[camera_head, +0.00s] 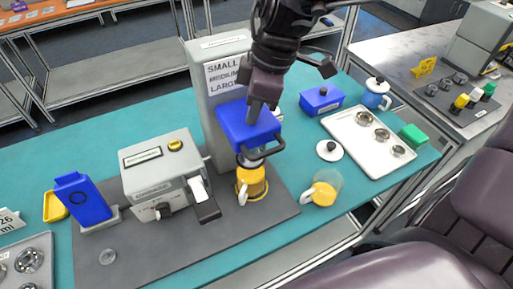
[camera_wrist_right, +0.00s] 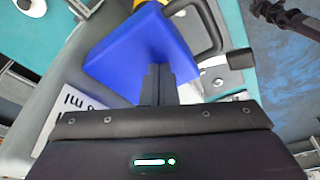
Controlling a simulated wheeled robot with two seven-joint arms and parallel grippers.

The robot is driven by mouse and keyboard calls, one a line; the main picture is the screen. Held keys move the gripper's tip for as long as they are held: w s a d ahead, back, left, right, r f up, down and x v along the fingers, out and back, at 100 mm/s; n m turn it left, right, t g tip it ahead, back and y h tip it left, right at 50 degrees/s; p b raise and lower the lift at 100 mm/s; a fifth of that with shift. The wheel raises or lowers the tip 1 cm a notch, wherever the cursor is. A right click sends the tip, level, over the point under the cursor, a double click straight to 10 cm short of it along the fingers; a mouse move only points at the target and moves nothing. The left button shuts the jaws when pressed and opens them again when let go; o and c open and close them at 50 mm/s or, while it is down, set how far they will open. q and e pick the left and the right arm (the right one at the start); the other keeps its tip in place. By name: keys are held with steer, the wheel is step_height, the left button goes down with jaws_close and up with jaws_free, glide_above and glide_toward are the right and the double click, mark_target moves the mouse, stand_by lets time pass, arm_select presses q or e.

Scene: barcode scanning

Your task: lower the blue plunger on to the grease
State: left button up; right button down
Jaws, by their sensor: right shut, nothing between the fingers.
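The blue block (camera_head: 240,127), which appears to be the plunger, is on the front of a tall grey machine (camera_head: 205,105). It also shows in the right wrist view (camera_wrist_right: 120,50). A yellow cup (camera_head: 250,184) with a pale handle stands below it, under a round metal part. I cannot make out any grease. My right gripper (camera_head: 255,104) comes down from above; its fingers (camera_wrist_right: 158,72) are shut and empty at the blue block. I cannot tell whether they touch it. My left gripper is not in view.
A grey boxy machine (camera_head: 155,160) and a blue upright container (camera_head: 82,200) stand on the dark mat (camera_head: 150,262) at left. A jar with yellow contents (camera_head: 324,190), white tray (camera_head: 345,125), blue box (camera_head: 321,99) and blue-white pot (camera_head: 375,97) are at right.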

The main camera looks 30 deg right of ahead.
steer(key=shift+f+b, duration=1.15)
steer(key=shift+f, duration=0.35)
step_height(320, 180, up, 9)
steer(key=p, duration=0.6)
steer(key=shift+r, duration=0.15)
